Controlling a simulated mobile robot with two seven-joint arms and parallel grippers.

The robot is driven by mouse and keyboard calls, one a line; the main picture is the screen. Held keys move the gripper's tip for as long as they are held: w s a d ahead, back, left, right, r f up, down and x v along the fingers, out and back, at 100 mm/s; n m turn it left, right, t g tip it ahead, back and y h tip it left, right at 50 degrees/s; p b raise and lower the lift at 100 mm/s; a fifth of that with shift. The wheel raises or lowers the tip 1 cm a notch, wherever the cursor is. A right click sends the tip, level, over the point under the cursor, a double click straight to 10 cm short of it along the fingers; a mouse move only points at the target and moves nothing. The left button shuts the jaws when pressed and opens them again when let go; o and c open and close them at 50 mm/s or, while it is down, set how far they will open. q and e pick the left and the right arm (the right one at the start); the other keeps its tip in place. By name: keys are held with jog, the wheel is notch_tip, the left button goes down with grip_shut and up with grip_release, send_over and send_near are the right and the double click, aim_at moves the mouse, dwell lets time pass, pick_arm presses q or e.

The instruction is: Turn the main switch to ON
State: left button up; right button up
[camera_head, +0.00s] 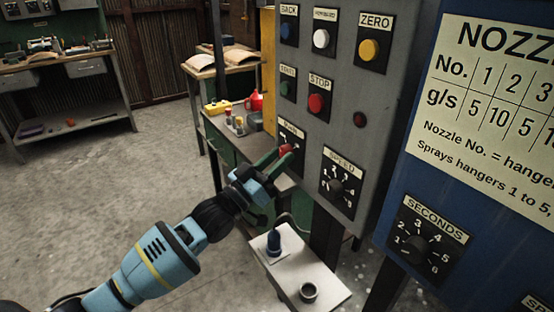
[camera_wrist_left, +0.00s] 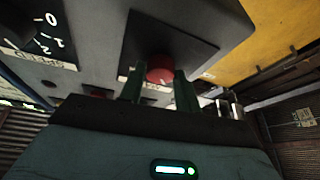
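The main switch is a red knob (camera_head: 287,148) on a dark square plate under a partly covered label on the grey control panel. In the left wrist view the red knob (camera_wrist_left: 160,68) is at top middle, with a small pale mark on its near edge. My left gripper (camera_head: 279,158) points at the knob, and its green fingers hide part of the plate. In the left wrist view the fingertips (camera_wrist_left: 160,82) stand apart on either side of the knob. I cannot tell whether they press on it. My right gripper is not in view.
The grey panel (camera_head: 345,110) also carries buttons and a speed dial (camera_head: 336,186) close to the main switch. A blue panel with a seconds dial (camera_head: 418,245) stands at right. A small shelf (camera_head: 290,268) with a blue-topped part lies below my gripper. The floor at left is clear.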

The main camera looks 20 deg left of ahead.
pick_arm(q)
jog(key=c, duration=0.5)
jog(key=shift+o, duration=0.2)
